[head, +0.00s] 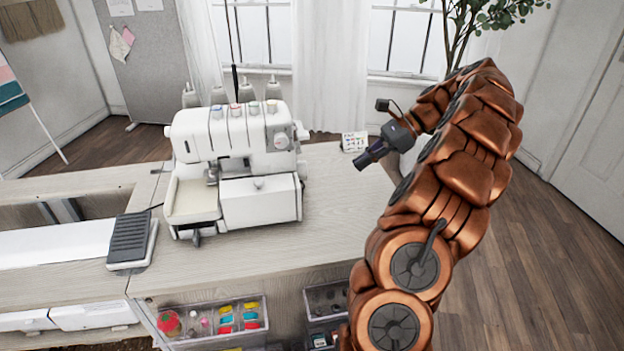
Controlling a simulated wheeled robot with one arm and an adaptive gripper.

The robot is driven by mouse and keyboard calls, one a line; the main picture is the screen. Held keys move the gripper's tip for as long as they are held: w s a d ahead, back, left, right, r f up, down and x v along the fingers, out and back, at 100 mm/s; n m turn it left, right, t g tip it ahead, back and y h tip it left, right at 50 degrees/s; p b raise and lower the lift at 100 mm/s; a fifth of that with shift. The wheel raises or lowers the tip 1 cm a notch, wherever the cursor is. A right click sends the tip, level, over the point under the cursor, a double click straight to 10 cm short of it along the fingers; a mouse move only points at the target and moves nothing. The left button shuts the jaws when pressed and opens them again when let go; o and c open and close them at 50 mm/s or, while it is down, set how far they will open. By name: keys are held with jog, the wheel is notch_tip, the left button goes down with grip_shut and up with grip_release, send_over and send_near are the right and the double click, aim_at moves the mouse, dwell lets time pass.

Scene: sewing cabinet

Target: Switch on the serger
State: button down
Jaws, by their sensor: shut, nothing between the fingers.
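The white serger (240,165) stands upright on the wooden cabinet top, left of the middle in the head view. It has several coloured dials along its top and a round knob (281,141) at its upper right. Its power switch cannot be made out; the right side is mostly turned away. My gripper (361,162) is to the right of the serger, pointing left and down towards it, with a clear gap between them. It is shut and empty, and appears to be above the cabinet top's right part.
A small printed card or packet (354,142) lies behind my gripper. A black foot pedal (131,240) sits left of the serger. The cabinet top (330,215) right of the serger is clear. Open drawers (215,322) with coloured spools show below its front edge. A plant (480,20) stands behind my arm.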

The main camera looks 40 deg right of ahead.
jog(key=shift+f, duration=0.1)
jog(key=b+x, duration=0.2)
jog(key=x, duration=0.7)
jog(key=shift+a+f+b, duration=0.1)
jog(key=shift+a+b, duration=0.2)
jog(key=a, duration=0.1)
jog(key=w+a, duration=0.1)
jog(key=shift+w+a, duration=0.25)
jog(key=shift+a, duration=0.1)
jog(key=shift+w+a, duration=0.25)
jog(key=shift+a, duration=0.35)
